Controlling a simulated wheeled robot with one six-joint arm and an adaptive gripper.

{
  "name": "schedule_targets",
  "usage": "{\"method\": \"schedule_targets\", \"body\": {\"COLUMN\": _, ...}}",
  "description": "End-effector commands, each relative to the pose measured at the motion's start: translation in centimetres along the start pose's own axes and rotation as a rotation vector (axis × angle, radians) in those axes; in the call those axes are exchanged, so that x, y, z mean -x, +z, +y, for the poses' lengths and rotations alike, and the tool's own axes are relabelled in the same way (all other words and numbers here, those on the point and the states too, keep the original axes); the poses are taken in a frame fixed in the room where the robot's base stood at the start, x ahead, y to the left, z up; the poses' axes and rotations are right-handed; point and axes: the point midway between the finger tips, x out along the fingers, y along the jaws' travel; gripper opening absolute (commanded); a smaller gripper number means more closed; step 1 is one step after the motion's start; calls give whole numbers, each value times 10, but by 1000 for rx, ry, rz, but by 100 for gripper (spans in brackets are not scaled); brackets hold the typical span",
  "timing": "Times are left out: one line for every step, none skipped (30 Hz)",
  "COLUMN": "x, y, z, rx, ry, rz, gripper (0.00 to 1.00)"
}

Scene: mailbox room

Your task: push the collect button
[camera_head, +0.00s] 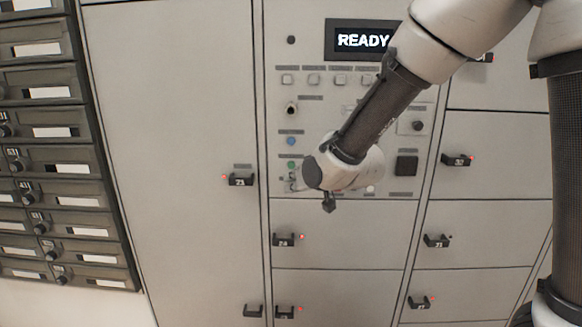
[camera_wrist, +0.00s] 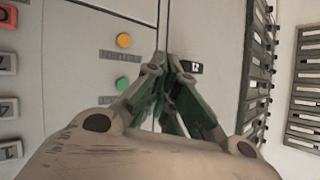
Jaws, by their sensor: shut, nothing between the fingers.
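The control panel (camera_head: 312,115) carries several buttons. None of their labels is legible, so I cannot tell which is the collect button. In the wrist view, an orange button (camera_wrist: 124,40) and a green button (camera_wrist: 122,84) sit on the panel, left of my gripper (camera_wrist: 168,68). The gripper's green-sided fingers are shut and empty, with tips near the seam beside the panel; contact is unclear. In the head view, a blue button (camera_head: 291,141) and the green button (camera_head: 291,165) show left of my wrist, which hides part of the panel and most of my gripper.
A display (camera_head: 362,40) at the panel's top reads READY. Locker doors with dark handles surround the panel, including a tall door (camera_head: 175,130) on the left. Dark mailboxes (camera_head: 50,150) line the far left. Another dark handle (camera_wrist: 190,67) lies just right of my fingertips.

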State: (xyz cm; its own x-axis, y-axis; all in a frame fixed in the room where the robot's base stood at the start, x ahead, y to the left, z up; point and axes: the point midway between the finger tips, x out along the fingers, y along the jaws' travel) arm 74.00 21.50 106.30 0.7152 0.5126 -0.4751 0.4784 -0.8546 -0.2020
Motion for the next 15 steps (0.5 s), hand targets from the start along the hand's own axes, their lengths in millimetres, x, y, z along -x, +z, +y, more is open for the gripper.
{"method": "schedule_targets", "body": {"x": -6, "y": -3, "z": 5, "rx": -1, "ry": 3, "rz": -1, "gripper": 0}}
{"method": "schedule_targets", "body": {"x": -8, "y": -5, "z": 8, "rx": 0, "ry": 3, "rz": -1, "gripper": 0}}
{"method": "schedule_targets", "body": {"x": -13, "y": -9, "z": 10, "rx": -1, "ry": 2, "rz": 0, "gripper": 0}}
{"method": "schedule_targets", "body": {"x": -16, "y": -10, "z": 12, "rx": 0, "ry": 2, "rz": -1, "gripper": 0}}
{"method": "schedule_targets", "body": {"x": -18, "y": -12, "z": 15, "rx": -1, "ry": 3, "rz": -1, "gripper": 0}}
{"method": "schedule_targets", "body": {"x": -22, "y": -15, "z": 17, "rx": -1, "ry": 2, "rz": -1, "gripper": 0}}
{"method": "schedule_targets", "body": {"x": -24, "y": -17, "z": 18, "rx": -1, "ry": 2, "rz": -1, "gripper": 0}}
{"method": "schedule_targets", "body": {"x": -27, "y": -19, "z": 20, "rx": 0, "ry": 1, "rz": -1, "gripper": 0}}
{"method": "schedule_targets", "body": {"x": -29, "y": -20, "z": 22, "rx": 0, "ry": 1, "rz": -2, "gripper": 0}}
{"method": "schedule_targets", "body": {"x": -31, "y": -22, "z": 24, "rx": -1, "ry": 2, "rz": -2, "gripper": 0}}
{"method": "schedule_targets", "body": {"x": -33, "y": -23, "z": 25, "rx": -1, "ry": 2, "rz": -1, "gripper": 0}}
{"method": "schedule_targets", "body": {"x": -35, "y": -25, "z": 26, "rx": 0, "ry": 1, "rz": -1, "gripper": 0}}
{"method": "schedule_targets", "body": {"x": -36, "y": -26, "z": 27, "rx": 0, "ry": 1, "rz": -1, "gripper": 0}}
{"method": "schedule_targets", "body": {"x": -37, "y": -26, "z": 27, "rx": 0, "ry": 1, "rz": -1, "gripper": 0}}
{"method": "schedule_targets", "body": {"x": -38, "y": -27, "z": 28, "rx": 0, "ry": 1, "rz": -1, "gripper": 0}}
